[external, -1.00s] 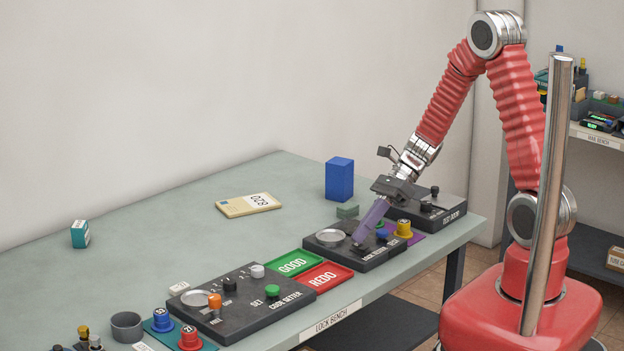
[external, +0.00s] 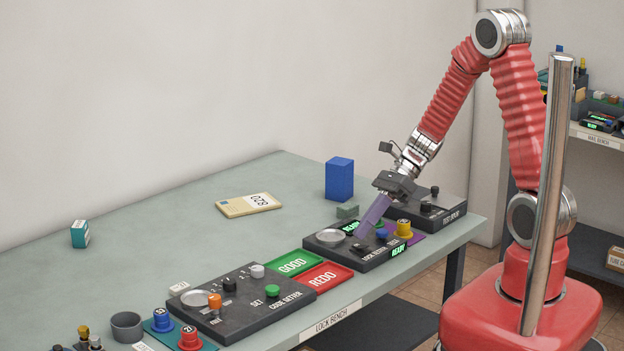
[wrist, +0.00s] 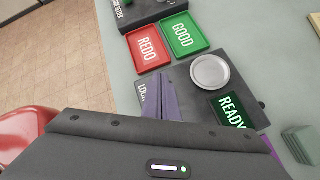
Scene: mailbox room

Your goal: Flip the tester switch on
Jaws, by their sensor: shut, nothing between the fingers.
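The lock tester (external: 345,250) is a dark box on the bench with a round silver dish (external: 330,236). Its displays are lit with green READY, one on top (external: 351,227) and one on the front edge (external: 398,251). In the wrist view the READY display (wrist: 231,108) is lit beside the silver dish (wrist: 210,73). My gripper (external: 359,240) is shut and empty, its purple fingers pointing down at the front part of the tester. In the wrist view the fingers (wrist: 167,95) cover that part, so the switch is hidden and contact cannot be told.
Green GOOD (external: 295,262) and red REDO (external: 322,277) trays lie left of the tester. The code setter (external: 241,301) stands further left. A yellow cylinder (external: 403,228), a dark test-door box (external: 428,214) and a blue block (external: 339,179) stand nearby. The bench's back left is mostly clear.

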